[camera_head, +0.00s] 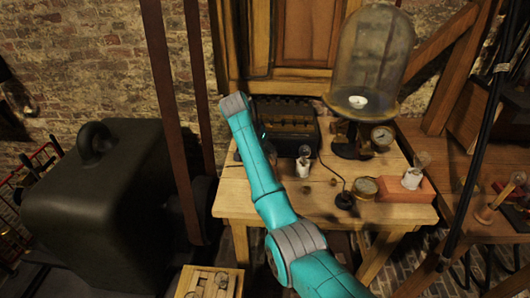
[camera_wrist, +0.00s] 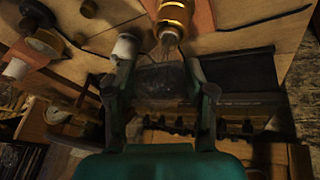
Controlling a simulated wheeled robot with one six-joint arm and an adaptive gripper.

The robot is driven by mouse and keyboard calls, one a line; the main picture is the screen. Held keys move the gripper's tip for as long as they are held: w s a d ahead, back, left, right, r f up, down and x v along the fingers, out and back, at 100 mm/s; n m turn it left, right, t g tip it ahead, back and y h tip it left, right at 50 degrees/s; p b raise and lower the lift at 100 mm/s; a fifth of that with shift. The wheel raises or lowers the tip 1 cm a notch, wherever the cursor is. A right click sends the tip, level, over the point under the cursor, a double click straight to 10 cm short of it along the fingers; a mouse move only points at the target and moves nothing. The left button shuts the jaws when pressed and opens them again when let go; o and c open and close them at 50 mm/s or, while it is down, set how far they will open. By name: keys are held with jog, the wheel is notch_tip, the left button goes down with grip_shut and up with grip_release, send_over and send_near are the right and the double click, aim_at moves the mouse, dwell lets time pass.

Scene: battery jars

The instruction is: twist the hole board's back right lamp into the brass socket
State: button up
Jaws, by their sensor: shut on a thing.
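My gripper (camera_wrist: 160,64) has its two fingers spread around a thing that is hard to make out. It seems to be the lamp (camera_wrist: 168,40), a clear glass shape at the far end of the fingers. A bright brass cylinder, seemingly the brass socket (camera_wrist: 175,14), lines up with it at the top of the wrist view. I cannot tell whether lamp and socket touch. In the head view my arm hides the gripper and the brass socket. More lamps (camera_head: 519,180) stand at the right edge, seemingly on the hole board (camera_head: 515,215).
A wooden table (camera_head: 300,205) carries a dark battery box (camera_head: 285,125), a lamp on a white holder (camera_head: 303,168), a red block (camera_head: 420,192) with another white-held lamp, gauges (camera_head: 382,137) and a glass bell (camera_head: 370,55). A dark wire crosses the tabletop.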

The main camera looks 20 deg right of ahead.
jog(key=m+g, duration=0.2)
jog(key=m, duration=0.3)
jog(key=shift+f+m, duration=0.1)
jog(key=shift+m, duration=0.2)
jog(key=o, duration=1)
jog(key=shift+o, duration=0.2)
